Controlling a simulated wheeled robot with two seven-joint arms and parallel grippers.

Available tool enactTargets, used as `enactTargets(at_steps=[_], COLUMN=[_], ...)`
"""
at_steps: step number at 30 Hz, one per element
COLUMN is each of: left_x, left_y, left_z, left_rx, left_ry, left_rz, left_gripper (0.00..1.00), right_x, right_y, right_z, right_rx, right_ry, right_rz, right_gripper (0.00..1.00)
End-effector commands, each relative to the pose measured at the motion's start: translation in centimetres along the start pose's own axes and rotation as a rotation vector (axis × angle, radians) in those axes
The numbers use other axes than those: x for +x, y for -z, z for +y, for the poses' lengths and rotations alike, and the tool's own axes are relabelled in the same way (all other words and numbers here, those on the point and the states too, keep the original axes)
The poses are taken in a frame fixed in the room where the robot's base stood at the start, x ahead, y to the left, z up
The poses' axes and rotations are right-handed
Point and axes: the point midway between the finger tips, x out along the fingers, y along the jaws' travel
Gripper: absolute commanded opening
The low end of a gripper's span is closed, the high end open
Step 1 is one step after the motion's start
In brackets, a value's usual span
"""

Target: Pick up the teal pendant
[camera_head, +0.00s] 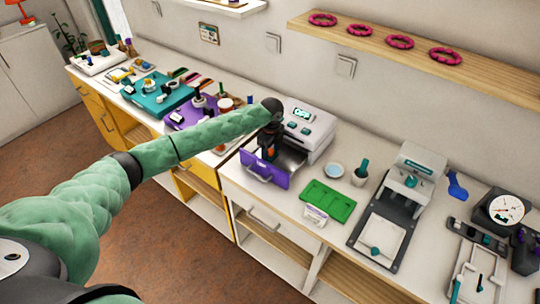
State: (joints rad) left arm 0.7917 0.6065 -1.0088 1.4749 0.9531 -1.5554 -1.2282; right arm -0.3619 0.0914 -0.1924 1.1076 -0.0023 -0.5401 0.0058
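I cannot single out the teal pendant with certainty. A small teal piece (375,251) lies on the pale plate at the front of the grey press. Another teal part (411,181) sits under the press head. My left gripper (267,153) points down at the open purple drawer (264,172) of the white machine (306,126). Its fingers are small and dark against the drawer, so I cannot tell whether they are open or hold anything. My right gripper is not in view.
The grey press (395,215) and a round dial gauge (505,209) are farther right. A wooden shelf (450,68) with pink rings overhangs the back.

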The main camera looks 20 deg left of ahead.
Motion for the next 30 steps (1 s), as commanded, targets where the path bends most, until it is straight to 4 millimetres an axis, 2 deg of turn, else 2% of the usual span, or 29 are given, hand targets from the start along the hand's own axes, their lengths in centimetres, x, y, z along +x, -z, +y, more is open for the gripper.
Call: enactTargets(at_steps=[9,14,16,20,30], left_x=[-0.1,-1.0,-1.9,-4.5,-12.7], left_y=[0.0,0.0,0.0,-0.1,0.0], left_z=[0.0,-0.1,-0.1,-0.1,-0.1], left_rx=[0.0,-0.001,0.0,0.001,0.001], left_ry=[0.0,0.001,0.002,0.004,0.003], left_rz=[0.0,0.0,0.0,-0.001,0.0], left_gripper=[0.39,0.39,0.39,0.39,0.39], right_x=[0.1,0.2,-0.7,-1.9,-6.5], right_y=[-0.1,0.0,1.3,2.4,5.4], right_z=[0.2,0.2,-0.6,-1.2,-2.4], right_rx=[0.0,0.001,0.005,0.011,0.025], right_ry=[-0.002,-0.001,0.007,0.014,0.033], right_rz=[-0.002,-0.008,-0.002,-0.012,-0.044], right_gripper=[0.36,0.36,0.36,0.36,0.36])
